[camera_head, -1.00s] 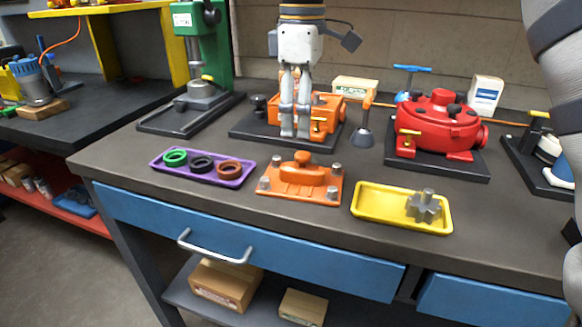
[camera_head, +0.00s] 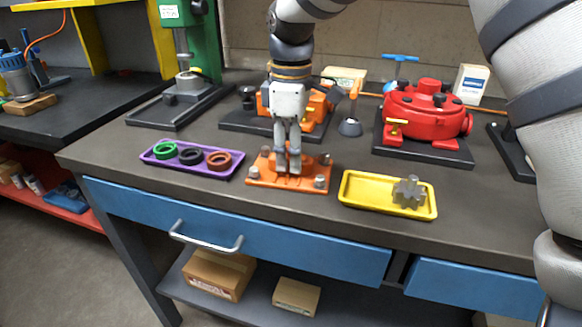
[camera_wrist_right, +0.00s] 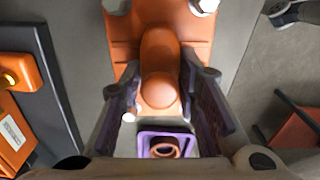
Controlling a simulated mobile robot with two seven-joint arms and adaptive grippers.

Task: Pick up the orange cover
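The orange cover (camera_head: 320,172) is a flat plate with a rounded raised handle and grey bolts at its corners. It lies on the bench between the purple tray and the yellow tray. My right gripper (camera_head: 288,168) points down over its middle and hides the handle in the head view. In the right wrist view the handle (camera_wrist_right: 160,85) sits between the two fingers of my right gripper (camera_wrist_right: 163,92). The fingers are apart, one on each side, and I see no clear grip. My left gripper is in neither view.
The purple tray (camera_head: 180,165) with three rings is left of the cover. The yellow tray (camera_head: 362,200) with a grey gear (camera_head: 409,193) is to the right. Behind stand an orange housing (camera_head: 318,105), a red housing (camera_head: 425,115) and a green press (camera_head: 182,40).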

